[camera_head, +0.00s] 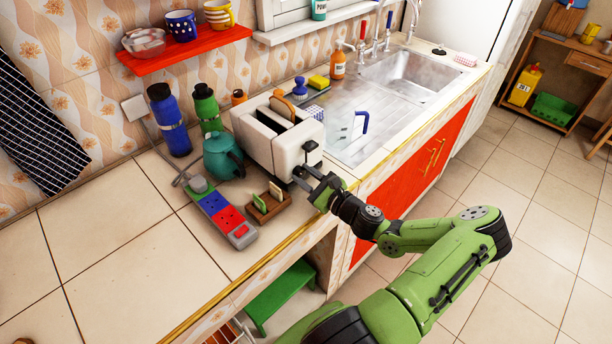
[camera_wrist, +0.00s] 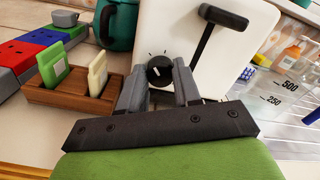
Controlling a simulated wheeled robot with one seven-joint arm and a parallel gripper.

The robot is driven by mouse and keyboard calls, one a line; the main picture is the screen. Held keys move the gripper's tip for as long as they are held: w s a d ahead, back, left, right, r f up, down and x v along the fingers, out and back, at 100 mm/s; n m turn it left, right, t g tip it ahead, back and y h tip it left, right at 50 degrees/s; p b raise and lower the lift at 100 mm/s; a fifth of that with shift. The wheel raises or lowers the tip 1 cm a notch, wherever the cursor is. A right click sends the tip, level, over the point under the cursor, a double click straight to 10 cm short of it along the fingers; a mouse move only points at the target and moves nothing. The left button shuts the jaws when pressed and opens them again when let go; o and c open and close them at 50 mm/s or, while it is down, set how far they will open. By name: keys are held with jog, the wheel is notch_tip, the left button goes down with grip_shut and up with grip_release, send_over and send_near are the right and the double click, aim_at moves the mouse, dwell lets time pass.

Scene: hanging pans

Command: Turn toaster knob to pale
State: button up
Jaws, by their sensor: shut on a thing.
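The white toaster (camera_head: 272,140) stands on the tiled counter with a slice of bread in its top slot. Its front face fills the middle of the wrist view (camera_wrist: 178,35). The round black knob (camera_wrist: 159,70) has a white pointer mark, and small dial marks show around its upper side. My gripper (camera_wrist: 160,84) is at the toaster's front, with its two grey fingers shut on the knob from both sides. In the head view my gripper (camera_head: 314,186) hides the knob. The black toaster lever (camera_wrist: 215,45) is up and to the right of the knob.
A wooden holder (camera_head: 268,207) with two small cards stands close left of my gripper. A power strip (camera_head: 222,214), a teal teapot (camera_head: 222,157) and bottles stand further left. A measuring cup (camera_wrist: 268,92) and the sink (camera_head: 405,75) are to the right.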

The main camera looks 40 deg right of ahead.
jog(key=shift+n, duration=0.9)
jog(key=o, duration=1.1)
jog(key=shift+c, duration=0.2)
jog(key=s, duration=1.5)
jog(key=shift+s+d, duration=0.2)
jog(key=shift+s, duration=0.15)
